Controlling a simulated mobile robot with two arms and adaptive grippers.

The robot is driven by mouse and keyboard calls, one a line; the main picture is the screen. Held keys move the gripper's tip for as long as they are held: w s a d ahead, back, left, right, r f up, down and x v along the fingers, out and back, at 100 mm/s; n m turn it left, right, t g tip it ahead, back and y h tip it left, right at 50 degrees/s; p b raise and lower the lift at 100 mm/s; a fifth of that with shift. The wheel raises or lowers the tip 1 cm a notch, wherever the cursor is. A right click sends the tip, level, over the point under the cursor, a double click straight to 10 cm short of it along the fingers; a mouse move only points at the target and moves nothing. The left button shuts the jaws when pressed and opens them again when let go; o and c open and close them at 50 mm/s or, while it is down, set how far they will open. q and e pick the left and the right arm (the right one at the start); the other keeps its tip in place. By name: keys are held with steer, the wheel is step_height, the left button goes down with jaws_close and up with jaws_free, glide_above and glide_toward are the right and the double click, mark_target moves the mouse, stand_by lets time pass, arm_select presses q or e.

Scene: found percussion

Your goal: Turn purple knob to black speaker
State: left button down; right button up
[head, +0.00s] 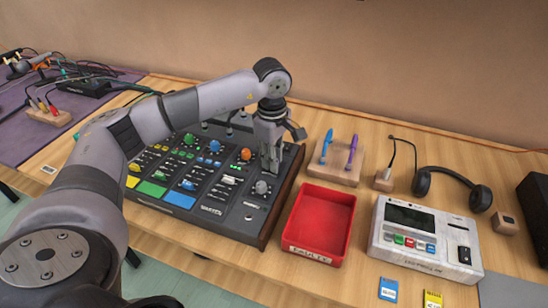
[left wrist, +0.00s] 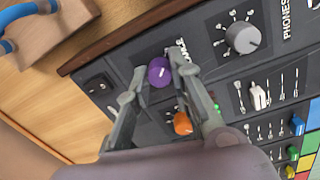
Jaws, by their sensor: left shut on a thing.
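The purple knob (left wrist: 160,72) is on the dark mixer panel (left wrist: 212,52), between the two fingertips of my left gripper (left wrist: 162,75). The fingers close on it from both sides. A small pale mark shows on its top; the small printing around it is too small to read. In the head view my left gripper (head: 271,165) points down at the back right of the mixer (head: 232,228) and hides this knob. A black box that looks like a speaker (head: 536,212) stands at the right edge, partly cut off. My right gripper is not in view.
An orange knob (left wrist: 183,124) and a grey knob (left wrist: 242,38) sit close to the fingers. A red tray (head: 320,222), a pen stand (head: 338,168), headphones (head: 453,185) and a grey device (head: 425,243) stand right of the mixer.

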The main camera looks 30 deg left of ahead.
arm_select(q)
steer(key=c, duration=1.4)
jaws_free()
steer(key=r, duration=1.2)
steer(key=shift+s, duration=0.25)
